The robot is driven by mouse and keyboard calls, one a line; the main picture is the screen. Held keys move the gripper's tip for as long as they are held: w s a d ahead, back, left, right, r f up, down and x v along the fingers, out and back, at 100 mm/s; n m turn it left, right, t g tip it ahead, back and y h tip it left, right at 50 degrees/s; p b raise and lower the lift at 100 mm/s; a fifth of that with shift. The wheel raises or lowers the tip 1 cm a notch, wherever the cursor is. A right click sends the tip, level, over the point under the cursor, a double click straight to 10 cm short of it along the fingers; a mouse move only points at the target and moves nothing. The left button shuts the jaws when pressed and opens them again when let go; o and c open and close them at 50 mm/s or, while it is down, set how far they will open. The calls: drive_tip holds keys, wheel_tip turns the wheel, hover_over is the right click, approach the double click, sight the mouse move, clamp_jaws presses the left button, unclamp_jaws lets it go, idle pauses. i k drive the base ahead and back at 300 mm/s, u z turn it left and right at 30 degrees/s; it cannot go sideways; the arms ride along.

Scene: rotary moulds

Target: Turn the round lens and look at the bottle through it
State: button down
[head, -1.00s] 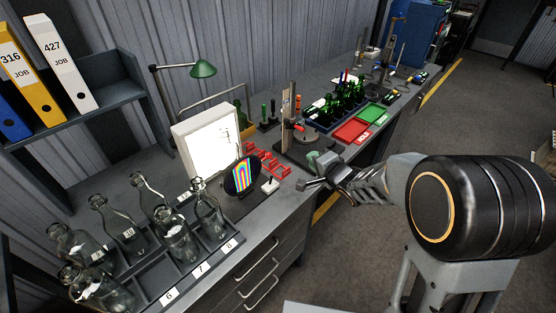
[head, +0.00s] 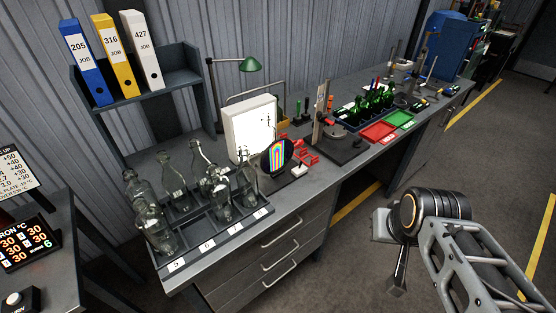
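The round lens (head: 276,158) is a dark-rimmed disc with rainbow bands curving in an arch. It stands upright on the bench in front of a lit white panel (head: 252,133). Clear glass bottles stand in a numbered dark rack (head: 207,245) to its left. The nearest bottle (head: 246,190) stands at the rack's right end, just left of the lens. I cannot tell which bottle the task means. My gripper (head: 397,284) hangs low over the floor, right of the bench and well away from the lens. Its fingers are too small and turned to read.
A small white block (head: 299,171) and red holders (head: 312,150) sit near the lens. A stand (head: 320,115), a red tray (head: 379,132), a green tray (head: 400,119) and green bottles (head: 372,100) are farther along. Floor in front of the drawers is clear.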

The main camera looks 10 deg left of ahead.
sight(301, 141)
drive_tip(key=u, duration=0.25)
drive_tip(key=k, duration=0.75)
drive_tip(key=u, duration=0.95)
drive_tip(key=i, duration=1.2)
drive_tip(key=z, duration=0.7)
